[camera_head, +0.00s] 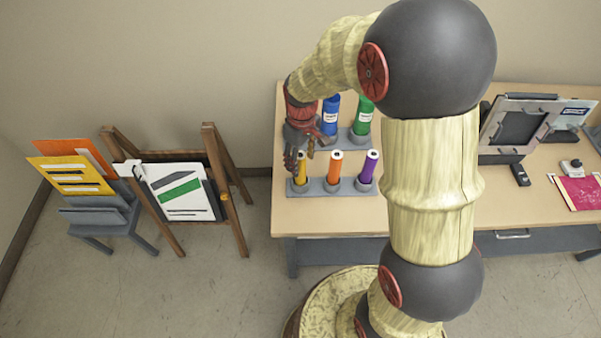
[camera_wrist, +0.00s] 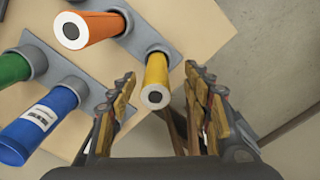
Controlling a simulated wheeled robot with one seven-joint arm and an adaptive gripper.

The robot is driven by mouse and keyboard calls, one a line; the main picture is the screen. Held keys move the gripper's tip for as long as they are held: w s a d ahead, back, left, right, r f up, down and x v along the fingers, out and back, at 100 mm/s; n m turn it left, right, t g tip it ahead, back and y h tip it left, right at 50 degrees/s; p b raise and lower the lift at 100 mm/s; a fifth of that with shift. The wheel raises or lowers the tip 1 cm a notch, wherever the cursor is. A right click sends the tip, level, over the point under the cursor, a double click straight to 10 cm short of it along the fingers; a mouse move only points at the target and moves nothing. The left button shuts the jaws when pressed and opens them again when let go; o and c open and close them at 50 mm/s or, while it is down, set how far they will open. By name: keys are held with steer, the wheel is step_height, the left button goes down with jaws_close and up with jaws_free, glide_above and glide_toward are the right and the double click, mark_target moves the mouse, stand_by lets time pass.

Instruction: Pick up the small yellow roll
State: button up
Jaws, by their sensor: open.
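The small yellow roll (camera_wrist: 157,75) stands in a grey holder in the wrist view, its white-rimmed end facing the camera. In the head view the yellow roll (camera_head: 301,167) is at the left end of the front holder (camera_head: 333,190), partly behind my gripper. My gripper (camera_head: 303,160) is open above the left part of the table. In the wrist view my gripper's fingers (camera_wrist: 160,85) are spread on either side of the yellow roll, with a gap on both sides. I see no clear contact. The roll's lower end is hidden in its holder.
An orange roll (camera_head: 335,167) and a purple roll (camera_head: 369,167) stand in the same holder. Blue (camera_head: 331,115) and green (camera_head: 363,117) rolls stand behind. A laminator-like device (camera_head: 517,125) is on the table's right. A wooden easel (camera_head: 180,190) stands left of the table.

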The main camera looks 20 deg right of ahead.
mark_target(300, 170)
steer(key=shift+w+a+f, duration=0.1)
steer(key=shift+w+f, duration=0.05)
steer(key=shift+f, duration=0.45)
steer(key=shift+w+a+f, duration=0.1)
steer(key=shift+f, duration=0.45)
steer(key=f, duration=0.3)
steer(key=f+b, duration=0.1)
steer(key=f, duration=0.1)
steer(key=shift+w+d, duration=0.2)
steer(key=shift+w, duration=0.2)
steer(key=shift+c, duration=0.4)
steer(key=c, duration=1.1)
steer(key=shift+c, duration=0.6)
